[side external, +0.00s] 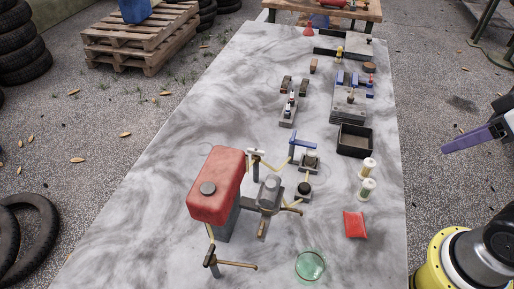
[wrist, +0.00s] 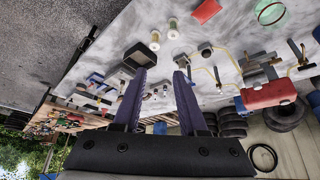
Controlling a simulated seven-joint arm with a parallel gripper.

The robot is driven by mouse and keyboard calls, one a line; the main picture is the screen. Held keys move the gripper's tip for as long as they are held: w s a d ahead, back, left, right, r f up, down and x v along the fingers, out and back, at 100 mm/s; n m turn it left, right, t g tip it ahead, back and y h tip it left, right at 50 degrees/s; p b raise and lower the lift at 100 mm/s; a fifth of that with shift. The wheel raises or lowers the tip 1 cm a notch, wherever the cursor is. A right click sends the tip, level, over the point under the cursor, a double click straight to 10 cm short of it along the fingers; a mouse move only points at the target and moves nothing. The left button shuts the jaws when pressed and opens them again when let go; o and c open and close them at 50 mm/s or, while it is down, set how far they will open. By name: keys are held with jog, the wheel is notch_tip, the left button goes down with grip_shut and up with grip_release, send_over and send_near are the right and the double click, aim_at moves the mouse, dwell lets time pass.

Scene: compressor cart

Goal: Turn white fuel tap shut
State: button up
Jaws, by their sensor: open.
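The white fuel tap (side external: 256,152) stands in the side external view behind and right of a red tank (side external: 216,186), with a pale crossbar on a dark post. A yellowish hose runs beside it. A blue-handled tap (side external: 301,143) stands to its right, and another tap with a tan lever (side external: 211,256) is in front of the tank. My gripper (wrist: 162,78) is open and empty, with two purple fingers apart. In the side external view it is at the right edge, off the table and far from the taps. The red tank also shows in the wrist view (wrist: 268,93); the white tap is unclear there.
A grey engine part (side external: 270,193) is right of the tank. A black tray (side external: 354,141), two spools (side external: 367,178), a red pouch (side external: 355,224) and a green glass dish (side external: 310,265) lie on the marbled table (side external: 150,200). The table's left side is clear.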

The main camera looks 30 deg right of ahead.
jog(key=w+a+r+n, duration=0.1)
jog(key=w+r+n, duration=0.1)
jog(key=w+r, duration=0.55)
jog(key=w+a+r+n+g, duration=0.25)
jog(key=w+a+r, duration=0.3)
jog(key=w, duration=0.45)
jog(key=n+g, duration=0.3)
jog(key=n, duration=0.2)
send_over(256, 150)
notch_tip(256, 150, down, 15)
jog(key=shift+m, duration=0.25)
notch_tip(256, 150, down, 13)
